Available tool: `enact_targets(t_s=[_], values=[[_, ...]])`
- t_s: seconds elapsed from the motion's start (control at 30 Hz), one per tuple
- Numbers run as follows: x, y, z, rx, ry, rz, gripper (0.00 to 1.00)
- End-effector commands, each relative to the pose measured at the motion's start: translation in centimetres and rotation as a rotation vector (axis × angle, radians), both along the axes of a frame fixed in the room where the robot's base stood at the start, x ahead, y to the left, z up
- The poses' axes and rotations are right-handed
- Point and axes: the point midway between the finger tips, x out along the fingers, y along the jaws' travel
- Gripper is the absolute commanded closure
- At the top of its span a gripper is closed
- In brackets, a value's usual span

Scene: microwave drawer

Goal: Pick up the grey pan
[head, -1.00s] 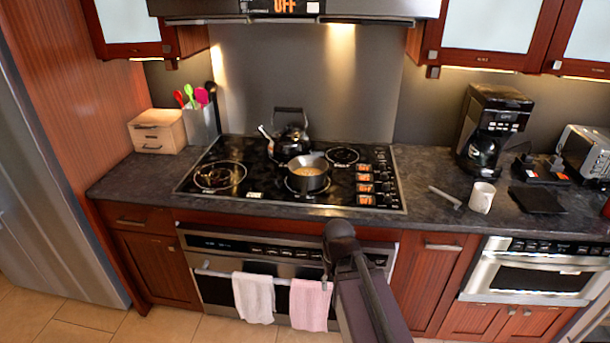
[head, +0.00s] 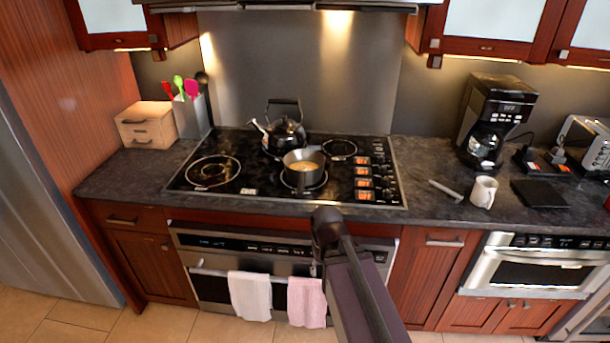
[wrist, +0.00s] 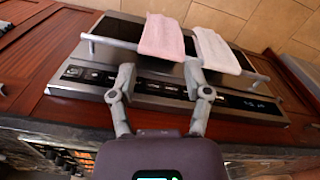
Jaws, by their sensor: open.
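The grey pan (head: 303,176) stands upright on the front middle of the black cooktop (head: 259,193), with something yellowish inside. Its handle is hard to make out. My arm rises from the bottom of the head view and ends in front of the counter edge, below and nearer than the pan. In the wrist view my gripper (wrist: 160,72) is open and empty, its two fingers apart in front of the oven front. The pan does not show in the wrist view.
A black kettle (head: 286,133) stands just behind the pan. White (head: 250,296) and pink (head: 307,301) towels hang on the oven handle below. A white mug (head: 483,192) and coffee maker (head: 492,120) stand to the right. The range hood overhangs the cooktop.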

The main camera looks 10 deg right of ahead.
Motion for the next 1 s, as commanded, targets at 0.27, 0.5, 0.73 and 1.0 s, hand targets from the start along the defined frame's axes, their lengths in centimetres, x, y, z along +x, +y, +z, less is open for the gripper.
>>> enact_targets(t_s=[0.27, 0.5, 0.73, 1.0], values=[[1.4, 0.0, -1.0, -0.079, -0.002, 0.04, 0.28], [5.2, -0.7, -2.6, -0.311, -0.013, 0.139, 0.28], [10.3, -0.6, -2.9, -0.623, -0.035, 0.265, 0.28], [16.4, 2.0, -1.3, -1.0, -0.074, 0.401, 0.28]])
